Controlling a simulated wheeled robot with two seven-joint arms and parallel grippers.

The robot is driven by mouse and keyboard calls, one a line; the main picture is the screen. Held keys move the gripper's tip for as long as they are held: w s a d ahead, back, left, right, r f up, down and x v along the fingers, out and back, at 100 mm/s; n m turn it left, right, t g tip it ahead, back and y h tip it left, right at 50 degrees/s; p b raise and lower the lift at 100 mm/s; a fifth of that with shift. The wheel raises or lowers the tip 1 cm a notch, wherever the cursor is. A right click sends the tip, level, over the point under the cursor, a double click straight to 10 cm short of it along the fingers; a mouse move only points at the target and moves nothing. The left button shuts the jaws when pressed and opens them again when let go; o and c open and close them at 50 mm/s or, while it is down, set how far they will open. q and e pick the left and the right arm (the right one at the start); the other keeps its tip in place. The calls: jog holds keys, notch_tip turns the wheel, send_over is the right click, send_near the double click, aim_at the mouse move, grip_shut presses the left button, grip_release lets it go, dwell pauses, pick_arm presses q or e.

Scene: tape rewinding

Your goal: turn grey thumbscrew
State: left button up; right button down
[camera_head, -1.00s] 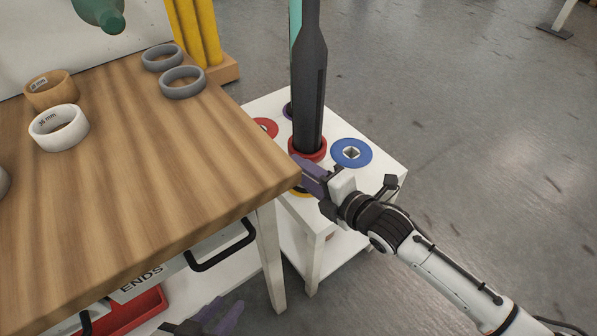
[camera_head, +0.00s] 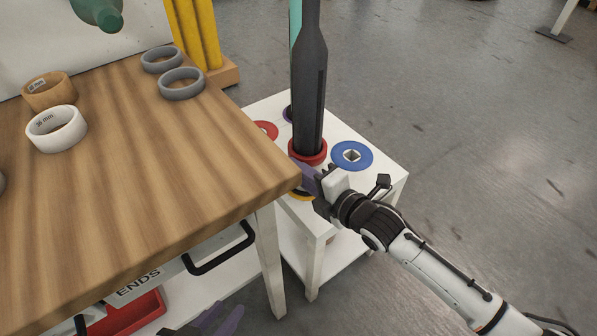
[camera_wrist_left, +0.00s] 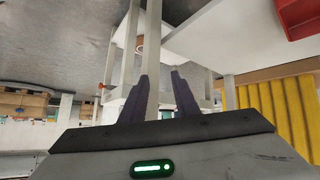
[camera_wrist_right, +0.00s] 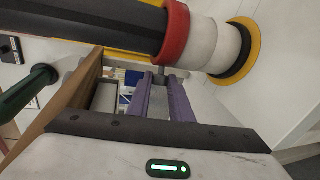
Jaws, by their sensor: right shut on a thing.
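The grey thumbscrew (camera_wrist_right: 160,74) shows small in the right wrist view, below the red ring and white roll on the dark post. My right gripper (camera_wrist_right: 161,84) has its purple fingers shut on it. In the head view, the right gripper (camera_head: 308,177) reaches in beside the table corner, below the red ring; the thumbscrew is hidden there. The dark post (camera_head: 309,90) stands upright in the red ring (camera_head: 308,158). My left gripper (camera_head: 218,319) is low at the bottom edge of the head view. Its fingers are apart and empty in the left wrist view (camera_wrist_left: 161,85).
The wooden table (camera_head: 150,190) has its corner close to my right gripper. White, tan and grey tape rings lie on it. A white stand (camera_head: 375,185) carries a blue disc (camera_head: 352,155). A red bin (camera_head: 125,316) is under the table.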

pick_arm(q)
jog(key=w+d+f+m+g+h+b, duration=0.2)
jog(key=d+f+g+b, duration=0.15)
jog(key=f+b, duration=0.4)
jog(key=d+r+t+h+b, duration=0.1)
jog(key=d+r+t+b, duration=0.1)
jog(key=d+r+b, duration=0.1)
jog(key=shift+w+r+b, duration=0.25)
jog(key=shift+r+b, duration=0.65)
jog(key=shift+r, duration=0.4)
pick_arm(e)
jog(key=shift+f+m+t+y, duration=0.3)
jog(key=shift+m+t+y, duration=0.5)
jog(key=shift+t, duration=0.5)
jog(key=shift+f+m+t+y, duration=0.3)
jog(key=shift+m+t+y, duration=0.3)
jog(key=shift+t+y, duration=0.55)
pick_arm(q)
jog(key=shift+t, duration=0.25)
pick_arm(e)
jog(key=c, duration=1.6)
grip_release()
